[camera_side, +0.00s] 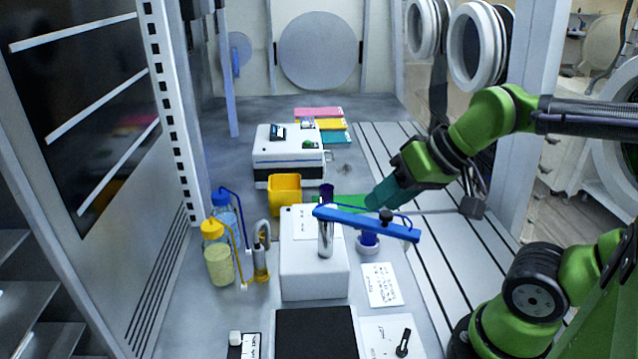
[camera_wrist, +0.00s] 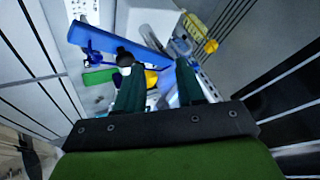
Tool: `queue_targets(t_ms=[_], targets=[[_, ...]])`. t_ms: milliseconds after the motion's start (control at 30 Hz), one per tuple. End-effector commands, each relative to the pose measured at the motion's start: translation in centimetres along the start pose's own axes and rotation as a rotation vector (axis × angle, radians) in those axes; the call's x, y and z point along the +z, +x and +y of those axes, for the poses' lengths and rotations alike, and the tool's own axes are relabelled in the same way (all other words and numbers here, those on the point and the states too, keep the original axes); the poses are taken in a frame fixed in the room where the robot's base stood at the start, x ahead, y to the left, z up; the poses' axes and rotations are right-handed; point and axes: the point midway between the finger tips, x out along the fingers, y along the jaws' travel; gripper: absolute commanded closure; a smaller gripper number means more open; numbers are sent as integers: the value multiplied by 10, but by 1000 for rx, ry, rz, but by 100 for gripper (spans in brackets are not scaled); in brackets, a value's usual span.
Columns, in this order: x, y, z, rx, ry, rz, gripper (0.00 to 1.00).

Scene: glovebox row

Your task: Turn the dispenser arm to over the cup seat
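The blue dispenser arm (camera_side: 345,218) is a flat bar on a metal post (camera_side: 325,238) that stands on a white box (camera_side: 315,275). It reaches to the right past the box edge and carries a dark knob (camera_side: 386,215). Below the bar is a white ring-shaped seat (camera_side: 370,250) with a blue round piece in it, partly hidden by the bar. My gripper (camera_side: 374,203) is just behind the bar, near the knob. In the wrist view my gripper (camera_wrist: 158,68) has its fingers apart and nothing gripped; the bar (camera_wrist: 140,35) and knob (camera_wrist: 124,57) lie near the left finger.
A yellow bin (camera_side: 285,192) and a small purple cup (camera_side: 327,192) stand behind the box. Wash bottles, one yellow-capped (camera_side: 217,262), stand left. A white instrument (camera_side: 288,160) is farther back. A written card (camera_side: 382,285) lies right of the box. The slotted floor at right is mostly clear.

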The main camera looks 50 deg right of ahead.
Motion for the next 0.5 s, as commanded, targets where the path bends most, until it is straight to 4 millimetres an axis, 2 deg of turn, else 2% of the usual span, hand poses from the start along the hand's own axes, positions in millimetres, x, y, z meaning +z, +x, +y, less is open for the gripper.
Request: queue_targets(t_ms=[67, 133, 200, 367, 500], targets=[[0, 0, 0, 0, 0, 0, 59], [1, 2, 0, 2, 0, -7, 48], [-2, 6, 0, 8, 1, -23, 48], [-39, -3, -10, 84, -87, -111, 48], [-70, -25, -11, 198, -221, -274, 48]])
